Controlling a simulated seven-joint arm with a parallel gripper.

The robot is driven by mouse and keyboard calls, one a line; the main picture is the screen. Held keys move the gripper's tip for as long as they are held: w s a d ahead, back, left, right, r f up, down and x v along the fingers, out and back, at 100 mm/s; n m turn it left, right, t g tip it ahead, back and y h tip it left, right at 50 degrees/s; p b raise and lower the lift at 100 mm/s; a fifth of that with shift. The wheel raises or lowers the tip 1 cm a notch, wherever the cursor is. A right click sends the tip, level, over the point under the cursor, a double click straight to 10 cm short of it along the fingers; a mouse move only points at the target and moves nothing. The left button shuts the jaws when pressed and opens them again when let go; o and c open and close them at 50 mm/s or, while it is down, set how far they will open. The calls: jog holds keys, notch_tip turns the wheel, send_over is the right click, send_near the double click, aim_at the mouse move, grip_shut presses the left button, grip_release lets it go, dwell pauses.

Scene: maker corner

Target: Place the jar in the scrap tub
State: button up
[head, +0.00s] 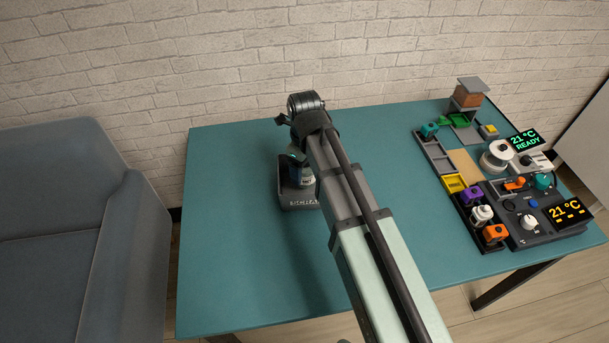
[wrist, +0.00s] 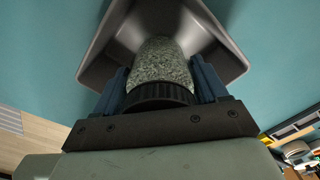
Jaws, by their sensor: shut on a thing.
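The jar (wrist: 162,65) has a speckled grey-green body and a black ribbed lid in the wrist view. My gripper (wrist: 160,82) is shut on it, with one blue finger on each side near the lid. The grey scrap tub (wrist: 105,48) lies beyond the jar, and the jar's far end appears within the tub's outline. I cannot tell whether it touches the tub's floor. In the head view the tub (head: 284,197) stands on the teal table, with lettering on its front. My arm hides its right part and most of my gripper and the jar there.
The teal table (head: 240,260) is clear around the tub. At the right stand a dark sorting tray (head: 464,208) with coloured pieces, a control box with displays (head: 567,211) and a white spool (head: 496,155). A brick wall is behind; a grey sofa (head: 70,240) is at the left.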

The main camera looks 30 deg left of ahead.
aim_at(305, 176)
jog(key=shift+f, duration=1.85)
jog(key=shift+f, duration=0.15)
jog(key=o, duration=1.3)
jog(key=shift+o, duration=0.2)
notch_tip(305, 176, up, 12)
jog(key=shift+r, duration=0.15)
